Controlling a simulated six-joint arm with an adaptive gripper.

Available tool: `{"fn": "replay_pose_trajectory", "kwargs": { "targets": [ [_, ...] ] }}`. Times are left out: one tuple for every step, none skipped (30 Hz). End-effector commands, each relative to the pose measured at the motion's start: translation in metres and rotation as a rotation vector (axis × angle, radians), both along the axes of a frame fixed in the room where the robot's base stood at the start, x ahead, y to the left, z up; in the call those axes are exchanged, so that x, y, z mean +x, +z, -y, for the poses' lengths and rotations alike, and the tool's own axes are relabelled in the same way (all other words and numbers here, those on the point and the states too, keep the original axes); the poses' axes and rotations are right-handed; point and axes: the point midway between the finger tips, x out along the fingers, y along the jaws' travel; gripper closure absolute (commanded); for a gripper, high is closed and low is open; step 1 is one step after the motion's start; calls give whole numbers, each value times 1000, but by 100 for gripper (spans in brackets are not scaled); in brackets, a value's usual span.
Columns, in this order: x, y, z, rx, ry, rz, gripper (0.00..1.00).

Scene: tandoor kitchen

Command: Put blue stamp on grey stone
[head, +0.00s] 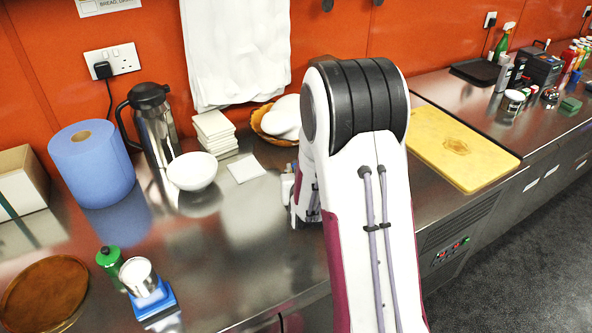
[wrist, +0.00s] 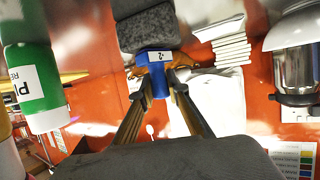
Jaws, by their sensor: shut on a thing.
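The blue stamp (wrist: 156,60) shows in the wrist view with a small white label at its end. My gripper (wrist: 160,84) is shut on it, with one finger on each side. A rough grey block, which looks like the grey stone (wrist: 148,28), lies just beyond the stamp at the top edge of the wrist view. The stamp's labelled end meets the stone's edge in the picture; I cannot tell whether they touch. In the head view my arm hides my gripper, the stamp and the stone.
In the head view, a white bowl (head: 192,171), steel jug (head: 153,120), blue paper roll (head: 92,165) and stacked white napkins (head: 213,130) stand left of my arm. A green bottle (head: 110,262) stands at front left. A yellow board (head: 458,148) lies right. Bare steel counter shows front centre.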

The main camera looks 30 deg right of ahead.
Motion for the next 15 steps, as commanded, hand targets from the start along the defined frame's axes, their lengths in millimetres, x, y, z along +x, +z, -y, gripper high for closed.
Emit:
{"fn": "replay_pose_trajectory", "kwargs": {
  "targets": [
    [0,0,0,0,0,0,100],
    [0,0,0,0,0,0,100],
    [0,0,0,0,0,0,100],
    [0,0,0,0,0,0,100],
    [0,0,0,0,0,0,100],
    [0,-1,0,0,0,0,100],
    [0,-2,0,0,0,0,100],
    [0,-2,0,0,0,-1,100],
    [0,-3,0,0,0,-1,100],
    [0,-3,0,0,0,-1,79],
    [0,-3,0,0,0,-1,72],
    [0,-3,0,0,0,0,68],
    [0,-3,0,0,0,0,68],
    [0,-3,0,0,0,0,68],
    [0,-3,0,0,0,0,68]
  ]
}}
